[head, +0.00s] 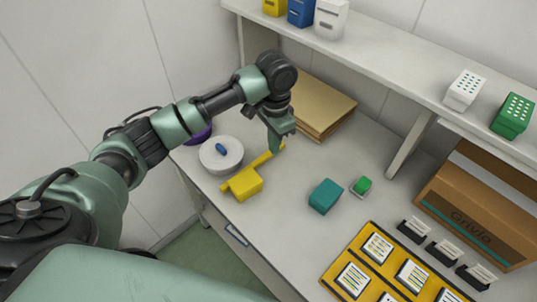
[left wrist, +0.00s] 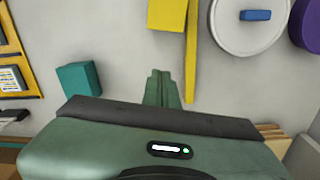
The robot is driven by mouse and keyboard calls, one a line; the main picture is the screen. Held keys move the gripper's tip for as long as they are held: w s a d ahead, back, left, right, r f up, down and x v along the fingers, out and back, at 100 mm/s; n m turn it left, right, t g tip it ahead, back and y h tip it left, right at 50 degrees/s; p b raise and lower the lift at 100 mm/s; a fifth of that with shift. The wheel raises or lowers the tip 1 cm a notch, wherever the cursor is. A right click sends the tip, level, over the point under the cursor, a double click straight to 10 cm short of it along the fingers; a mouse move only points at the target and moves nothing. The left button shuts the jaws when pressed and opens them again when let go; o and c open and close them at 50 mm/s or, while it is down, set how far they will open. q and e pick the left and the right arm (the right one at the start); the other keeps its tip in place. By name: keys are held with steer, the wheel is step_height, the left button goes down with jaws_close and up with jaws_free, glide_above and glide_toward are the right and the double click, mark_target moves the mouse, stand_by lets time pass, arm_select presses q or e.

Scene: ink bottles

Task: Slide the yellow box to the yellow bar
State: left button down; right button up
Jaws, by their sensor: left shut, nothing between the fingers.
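The yellow box (head: 246,185) sits on the grey desk, right beside the long thin yellow bar (head: 266,158). In the left wrist view the box (left wrist: 167,15) is at the top edge, partly cut off, and its side lies along the bar (left wrist: 191,60); I cannot tell whether they touch or leave a thin gap. My left gripper (head: 275,149) is shut and empty, pointing down near the bar's far end. In the left wrist view its fingers (left wrist: 161,88) are on the same side of the bar as the box, apart from the box. My right gripper is not in view.
A round white dish (head: 221,163) with a blue piece stands left of the bar. Brown folders (head: 318,105) lie behind the gripper. A yellow card tray (head: 345,262) is at front right.

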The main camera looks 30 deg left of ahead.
mark_target(246, 186)
arm_select(q)
step_height(246, 186, down, 9)
steer(key=shift+r+p, duration=0.2)
steer(key=shift+p, duration=0.65)
steer(key=s+a+p, duration=0.1)
steer(key=s+p, duration=0.1)
steer(key=s, duration=0.1)
steer(key=shift+a, duration=0.4)
steer(key=shift+s+a+f, duration=0.1)
steer(key=shift+s+a, duration=0.1)
steer(key=shift+s, duration=0.1)
steer(key=shift+w+d, duration=0.1)
